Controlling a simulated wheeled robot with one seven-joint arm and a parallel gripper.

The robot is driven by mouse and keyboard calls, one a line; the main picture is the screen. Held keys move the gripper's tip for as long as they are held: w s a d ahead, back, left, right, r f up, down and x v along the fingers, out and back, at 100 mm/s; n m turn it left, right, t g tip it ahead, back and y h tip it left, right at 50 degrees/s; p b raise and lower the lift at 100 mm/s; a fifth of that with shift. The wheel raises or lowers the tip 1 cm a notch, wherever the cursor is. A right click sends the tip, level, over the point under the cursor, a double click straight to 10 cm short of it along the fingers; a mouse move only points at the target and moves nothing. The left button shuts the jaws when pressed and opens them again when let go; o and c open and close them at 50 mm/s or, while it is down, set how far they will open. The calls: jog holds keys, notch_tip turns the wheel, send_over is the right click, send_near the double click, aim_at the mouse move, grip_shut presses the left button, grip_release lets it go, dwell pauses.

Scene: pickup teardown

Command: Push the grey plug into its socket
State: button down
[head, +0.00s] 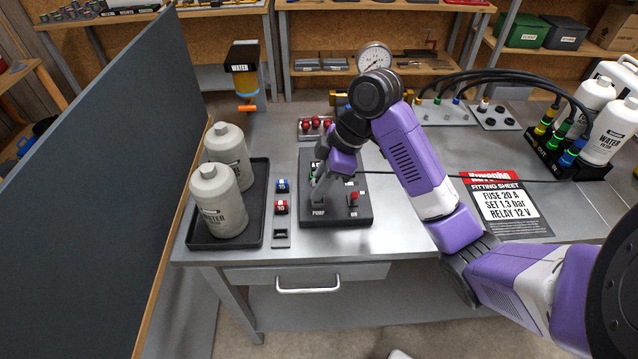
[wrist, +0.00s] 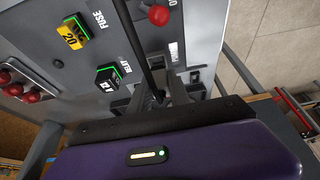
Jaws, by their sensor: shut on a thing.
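My gripper (head: 318,196) is low over the left front of the dark panel box (head: 345,216), close to its PUMP label. In the wrist view my gripper (wrist: 172,92) is shut on the grey plug (wrist: 158,96), of which only a little shows between the fingers. A black cable (wrist: 146,62) runs up from it. In the head view the plug is hidden by the gripper. The socket is also hidden, and I cannot tell whether the plug touches it.
The panel carries a yellow fuse (wrist: 73,30), a black relay (wrist: 108,78) and a red-knobbed switch (head: 353,196). A strip with blue and red blocks (head: 281,207) and a black tray (head: 256,222) with two water filters (head: 219,202) stand left. A fitting sheet (head: 505,208) lies right.

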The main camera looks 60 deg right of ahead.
aim_at(318, 205)
jog(key=shift+f, duration=0.25)
jog(key=shift+f+b, duration=0.35)
jog(key=shift+b, duration=0.1)
jog(key=shift+f+b, duration=0.4)
jog(key=shift+f, duration=0.05)
jog(key=shift+s+a+f+b, duration=0.2)
jog(key=shift+f+b, duration=0.4)
jog(key=shift+f, duration=0.25)
jog(key=shift+s+a+f+b, duration=0.15)
jog(key=shift+f+b, duration=0.4)
jog(key=shift+f, duration=0.3)
dwell(1.2)
jog(key=shift+d+r, duration=0.15)
jog(key=shift+r, duration=0.05)
dwell(0.3)
jog(key=shift+w+d+r+p, duration=0.1)
jog(key=shift+w+r+p, duration=0.05)
jog(key=shift+r+p, duration=1.3)
jog(key=shift+w+d+r+p, duration=0.1)
jog(key=shift+w+r+p, duration=0.05)
jog(key=shift+r+p, duration=1.25)
jog(key=shift+f+p, duration=0.3)
jog(key=shift+f, duration=0.05)
jog(key=shift+f, duration=0.2)
jog(key=shift+f+b, duration=0.35)
jog(key=shift+b, duration=0.15)
